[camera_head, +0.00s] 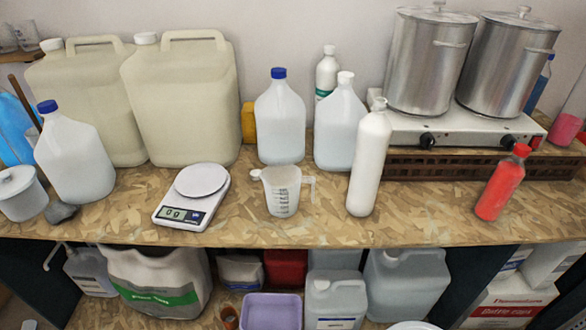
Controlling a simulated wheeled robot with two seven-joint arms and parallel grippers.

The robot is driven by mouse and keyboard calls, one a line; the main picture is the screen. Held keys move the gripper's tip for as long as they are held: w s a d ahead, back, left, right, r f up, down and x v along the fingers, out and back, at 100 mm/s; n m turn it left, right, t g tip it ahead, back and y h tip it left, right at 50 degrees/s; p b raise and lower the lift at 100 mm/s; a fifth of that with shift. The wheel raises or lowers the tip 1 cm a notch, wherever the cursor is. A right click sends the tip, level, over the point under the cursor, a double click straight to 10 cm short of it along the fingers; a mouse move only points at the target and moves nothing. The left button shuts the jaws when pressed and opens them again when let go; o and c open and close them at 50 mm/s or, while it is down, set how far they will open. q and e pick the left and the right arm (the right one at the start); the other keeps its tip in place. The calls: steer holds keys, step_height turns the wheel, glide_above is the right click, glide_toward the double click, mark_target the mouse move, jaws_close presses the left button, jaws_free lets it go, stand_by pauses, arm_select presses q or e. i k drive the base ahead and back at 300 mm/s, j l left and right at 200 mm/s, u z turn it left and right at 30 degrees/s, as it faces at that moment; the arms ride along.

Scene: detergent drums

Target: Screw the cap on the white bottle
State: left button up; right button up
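A tall white bottle (368,165) stands upright near the front edge of the wooden worktop, right of the middle. A small white cap or neck (379,103) shows at its top; I cannot tell whether it is a separate cap or how tightly it sits. A smaller white bottle (327,72) with a white top and green label stands at the back, partly hidden by jugs. Neither of my grippers is in view.
A measuring cup (283,197) and a scale (191,197) stand left of the tall bottle. A red bottle (502,183) leans at the right. Behind are jugs (340,128) and a stove (455,128) with two steel pots. Worktop (430,212) between the white and red bottles is clear.

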mark_target(375, 133)
steer(key=i+j+z, duration=0.1)
steer(key=j, duration=0.35)
steer(key=i+j+z, duration=0.1)
steer(key=j, duration=0.3)
steer(key=i+j+z, duration=0.1)
steer(key=j, duration=0.35)
steer(key=i, duration=0.1)
